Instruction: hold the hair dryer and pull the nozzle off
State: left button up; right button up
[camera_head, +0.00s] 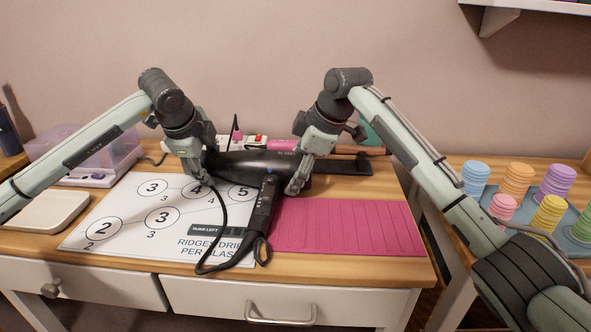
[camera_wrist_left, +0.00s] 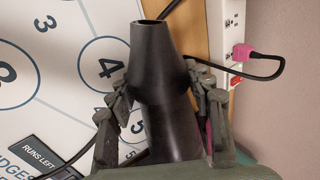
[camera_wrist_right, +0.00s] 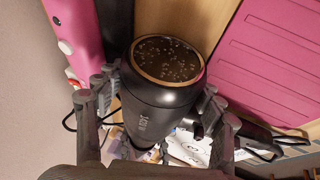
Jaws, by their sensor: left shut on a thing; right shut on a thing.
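The black hair dryer (camera_head: 250,160) lies across the back of the table, its handle (camera_head: 263,205) pointing to the front. My left gripper (camera_head: 200,188) is shut around its left end. In the left wrist view the tapered black nozzle (camera_wrist_left: 160,60) sits between the fingers (camera_wrist_left: 160,88), its open end pointing away; I cannot see whether it is still seated on the barrel. My right gripper (camera_head: 297,184) is shut on the dryer's body near the rear. The right wrist view shows the round, copper-rimmed rear grille (camera_wrist_right: 167,60) beyond the fingers (camera_wrist_right: 155,95).
A white printed sheet (camera_head: 120,225) lies left and a pink ridged mat (camera_head: 350,228) right. A power strip (camera_head: 255,140) and a pink styling tool (camera_head: 283,145) are behind. The dark cord (camera_head: 212,258) loops over the sheet. A clear box (camera_head: 85,155) and beige tray (camera_head: 45,210) stand left.

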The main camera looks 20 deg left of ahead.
pick_arm(q)
jog(key=shift+a, duration=0.1)
jog(key=shift+s+a, duration=0.15)
jog(key=shift+a, duration=0.5)
jog(key=shift+a, duration=0.15)
jog(key=shift+s+a+r, duration=0.1)
jog(key=shift+s+a, duration=0.1)
jog(key=shift+a, duration=0.45)
jog(key=shift+s+a, duration=0.15)
jog(key=shift+a, duration=0.5)
jog(key=o, duration=1.5)
jog(key=shift+r, duration=0.1)
jog(key=v, duration=1.2)
jog(key=shift+s, duration=0.1)
